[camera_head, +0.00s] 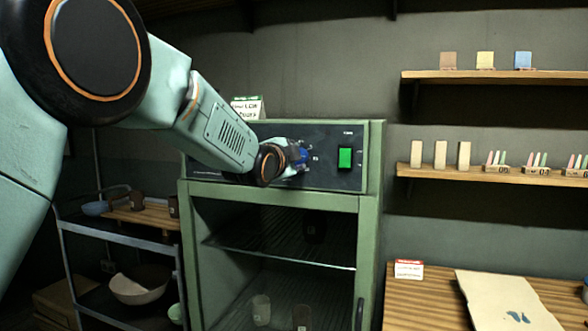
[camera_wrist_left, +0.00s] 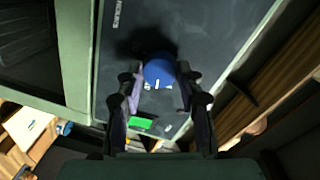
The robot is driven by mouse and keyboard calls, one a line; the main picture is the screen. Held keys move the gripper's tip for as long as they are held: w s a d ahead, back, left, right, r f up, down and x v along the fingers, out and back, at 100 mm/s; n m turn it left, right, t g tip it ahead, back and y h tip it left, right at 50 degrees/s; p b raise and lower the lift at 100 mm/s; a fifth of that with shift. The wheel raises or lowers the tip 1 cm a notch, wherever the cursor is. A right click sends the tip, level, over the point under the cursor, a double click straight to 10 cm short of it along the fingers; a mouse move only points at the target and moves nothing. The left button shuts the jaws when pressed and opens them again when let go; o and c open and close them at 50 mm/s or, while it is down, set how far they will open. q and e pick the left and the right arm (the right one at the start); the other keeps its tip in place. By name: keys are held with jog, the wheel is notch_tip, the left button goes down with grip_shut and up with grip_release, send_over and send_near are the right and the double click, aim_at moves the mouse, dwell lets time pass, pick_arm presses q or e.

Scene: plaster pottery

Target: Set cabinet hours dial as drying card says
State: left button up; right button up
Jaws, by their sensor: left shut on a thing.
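The green drying cabinet (camera_head: 373,160) stands in the middle of the head view with a dark control panel on top. My left gripper (camera_head: 300,157) is at that panel, and its wrist hides part of it. In the left wrist view my left gripper (camera_wrist_left: 158,88) is shut on a blue round dial (camera_wrist_left: 158,72) with a white mark on its near edge. The dial's scale cannot be read. The drying card (camera_head: 248,108) stands on top of the cabinet, partly hidden by my arm; its words are too small to read surely. My right gripper is not in view.
A lit green switch (camera_head: 345,158) sits right of the dial. Dark and pale cups stand inside the cabinet. A metal cart (camera_head: 120,222) with bowls is at left. Wall shelves (camera_head: 490,76) and a wooden table (camera_head: 430,300) with a paper sheet are at right.

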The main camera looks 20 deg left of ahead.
pick_arm(q)
jog(key=m, duration=0.4)
jog(key=m+y+p, duration=0.1)
jog(key=m, duration=0.7)
jog(key=shift+d+r+m+t+p, duration=0.15)
jog(key=shift+r+m+t+p, duration=0.15)
jog(key=shift+m, duration=0.1)
dwell(0.5)
jog(key=o, duration=0.8)
jog(key=shift+c, duration=0.2)
jog(key=o, duration=0.4)
jog(key=shift+w+f, duration=0.1)
jog(key=shift+f, duration=0.1)
jog(key=shift+s, duration=0.25)
